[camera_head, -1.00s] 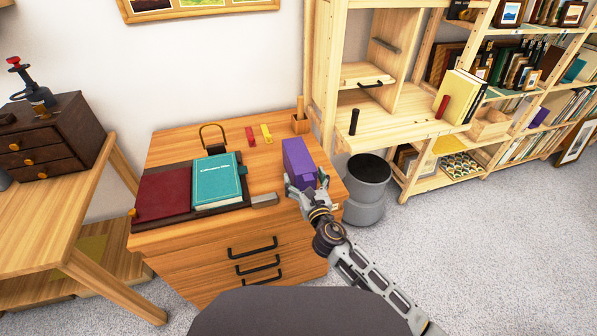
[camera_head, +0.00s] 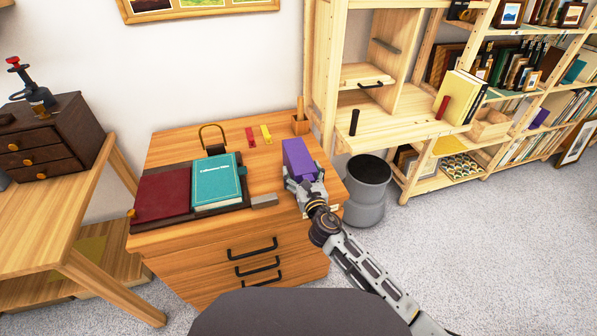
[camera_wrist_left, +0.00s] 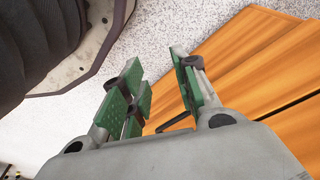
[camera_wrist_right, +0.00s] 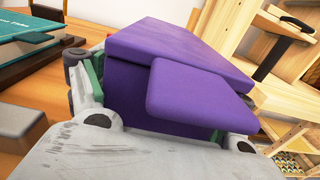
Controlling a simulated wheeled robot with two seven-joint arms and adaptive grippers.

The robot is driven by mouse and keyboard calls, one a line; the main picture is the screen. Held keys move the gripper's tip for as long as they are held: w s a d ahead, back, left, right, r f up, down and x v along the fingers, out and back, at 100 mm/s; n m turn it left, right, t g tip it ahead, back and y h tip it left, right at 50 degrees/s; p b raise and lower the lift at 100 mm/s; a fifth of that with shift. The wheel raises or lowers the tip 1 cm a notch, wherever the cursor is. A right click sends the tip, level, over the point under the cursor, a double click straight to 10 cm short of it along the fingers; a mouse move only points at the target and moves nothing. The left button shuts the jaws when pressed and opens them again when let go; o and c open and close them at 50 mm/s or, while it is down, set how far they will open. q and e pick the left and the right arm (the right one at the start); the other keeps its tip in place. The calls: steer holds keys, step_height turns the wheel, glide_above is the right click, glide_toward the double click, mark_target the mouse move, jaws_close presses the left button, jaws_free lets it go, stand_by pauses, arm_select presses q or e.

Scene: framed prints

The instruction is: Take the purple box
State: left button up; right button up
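The purple box (camera_head: 298,157) is at the right end of the wooden drawer cabinet's top, near its front right corner. In the right wrist view the purple box (camera_wrist_right: 170,60) fills the space between the fingers, with green pads against its sides. My right gripper (camera_head: 304,178) is shut on the box from the front. Its fingers and the box hide the contact with the cabinet top, so I cannot tell whether the box is raised. My left gripper (camera_wrist_left: 160,90) is open and empty beside the cabinet's orange wood, and it is out of the head view.
A teal book (camera_head: 217,182), a dark red book (camera_head: 163,192) and a grey block (camera_head: 264,200) lie left of the box. A wooden holder (camera_head: 300,125) stands behind it. A grey bin (camera_head: 366,190) and wooden shelves (camera_head: 400,128) are to the right.

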mark_target(302, 161)
steer(key=c, duration=1)
steer(key=shift+r, duration=0.15)
steer(key=shift+c, duration=0.3)
arm_select(q)
steer(key=shift+w+r, duration=0.2)
steer(key=shift+w, duration=0.35)
steer(key=shift+s+f, duration=0.1)
steer(key=shift+s, duration=0.2)
